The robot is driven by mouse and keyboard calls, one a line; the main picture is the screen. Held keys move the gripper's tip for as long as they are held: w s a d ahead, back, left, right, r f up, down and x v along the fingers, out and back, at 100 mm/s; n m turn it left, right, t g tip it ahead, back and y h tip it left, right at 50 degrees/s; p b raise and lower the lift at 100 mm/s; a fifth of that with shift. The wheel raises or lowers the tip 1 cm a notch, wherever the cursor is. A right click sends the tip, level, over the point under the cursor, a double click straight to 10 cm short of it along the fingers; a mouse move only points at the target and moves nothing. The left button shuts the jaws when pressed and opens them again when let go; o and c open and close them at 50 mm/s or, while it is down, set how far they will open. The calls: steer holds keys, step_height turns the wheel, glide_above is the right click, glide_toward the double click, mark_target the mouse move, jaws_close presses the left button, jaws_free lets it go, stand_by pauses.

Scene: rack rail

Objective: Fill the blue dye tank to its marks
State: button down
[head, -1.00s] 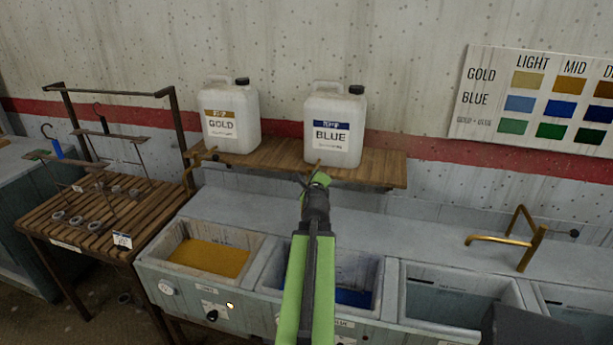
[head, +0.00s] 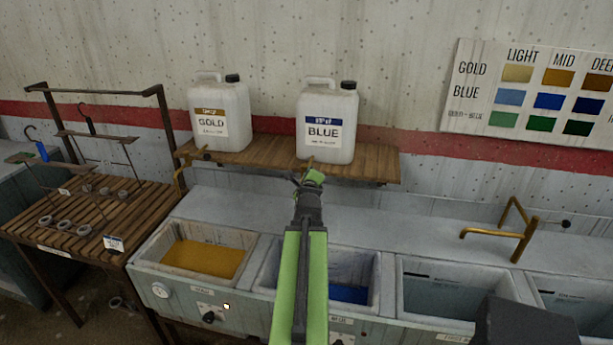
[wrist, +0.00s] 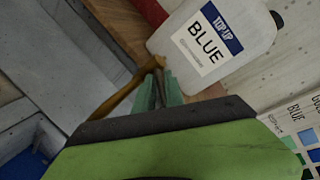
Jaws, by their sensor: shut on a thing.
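The white jug labelled BLUE (head: 328,112) stands upright on the wooden shelf, with a brass tap (wrist: 120,97) at its foot. My gripper (head: 312,174) is at this tap. In the wrist view its green fingers (wrist: 160,84) are shut on the tap's handle, whose gripped part is mostly hidden. The blue dye tank (head: 376,285) is below, partly hidden by my arm; blue dye lies low in it. A blue patch also shows in the wrist view (wrist: 22,164). I cannot make out the tank's marks or any stream from the tap.
The GOLD jug (head: 220,118) shares the shelf (head: 375,163), left of BLUE. The gold tank (head: 203,258) is left of the blue one. Right are a tank with clear or no liquid (head: 450,292) and a brass spout (head: 520,235). A slatted table (head: 75,218) with hangers stands left.

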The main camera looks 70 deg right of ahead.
steer(key=shift+s+a+f, duration=0.1)
steer(key=shift+f, duration=0.2)
stand_by(0.4)
steer(key=c, duration=1.5)
jaws_free()
steer(key=shift+r, duration=0.15)
